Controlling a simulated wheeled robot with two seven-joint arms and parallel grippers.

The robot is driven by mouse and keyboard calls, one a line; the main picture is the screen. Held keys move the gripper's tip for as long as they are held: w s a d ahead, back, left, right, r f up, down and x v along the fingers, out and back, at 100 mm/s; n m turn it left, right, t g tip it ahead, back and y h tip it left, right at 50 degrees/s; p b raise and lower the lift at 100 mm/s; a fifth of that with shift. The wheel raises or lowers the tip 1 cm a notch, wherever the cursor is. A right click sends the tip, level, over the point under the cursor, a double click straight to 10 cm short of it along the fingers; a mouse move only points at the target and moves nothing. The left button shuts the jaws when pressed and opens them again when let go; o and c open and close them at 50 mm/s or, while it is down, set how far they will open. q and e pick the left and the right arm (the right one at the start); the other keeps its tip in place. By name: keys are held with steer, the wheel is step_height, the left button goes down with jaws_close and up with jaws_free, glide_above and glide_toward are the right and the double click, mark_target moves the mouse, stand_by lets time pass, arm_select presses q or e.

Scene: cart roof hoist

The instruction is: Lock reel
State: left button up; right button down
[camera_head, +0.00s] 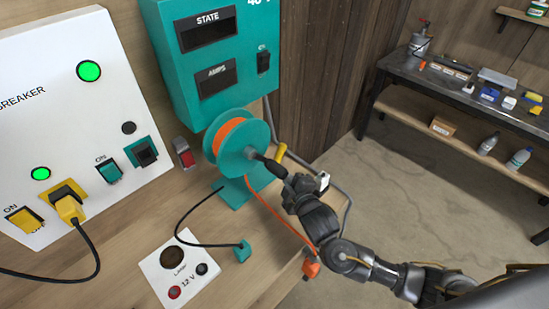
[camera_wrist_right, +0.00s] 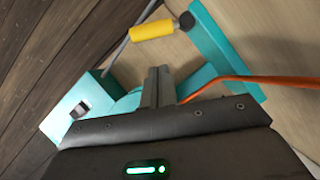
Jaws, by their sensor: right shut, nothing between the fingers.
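The teal reel (camera_head: 238,148), wound with orange cable, stands on a teal base beside the white panel in the head view. A yellow handle (camera_head: 280,153) sits at its right; it also shows in the wrist view (camera_wrist_right: 152,30), near a black knob (camera_wrist_right: 187,20). My right gripper (camera_head: 287,186) is just right of the reel. In the wrist view its fingers (camera_wrist_right: 160,72) are together and empty, a little short of the yellow handle. Whether the fingertips touch any reel part cannot be told. My left gripper is not in view.
A teal box with STATE and AMPS windows (camera_head: 224,78) stands behind the reel. Orange cable (camera_head: 264,206) runs down to an orange connector (camera_head: 311,268) near the bench edge. Open floor lies to the right.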

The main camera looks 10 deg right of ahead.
mark_target(278, 158)
steer(key=p+x, duration=0.1)
steer(key=x, duration=0.7)
steer(key=shift+w+p, duration=0.15)
steer(key=shift+p, duration=0.25)
steer(key=shift+w, duration=0.2)
steer(key=shift+w+f, duration=0.15)
steer(key=shift+w, duration=0.1)
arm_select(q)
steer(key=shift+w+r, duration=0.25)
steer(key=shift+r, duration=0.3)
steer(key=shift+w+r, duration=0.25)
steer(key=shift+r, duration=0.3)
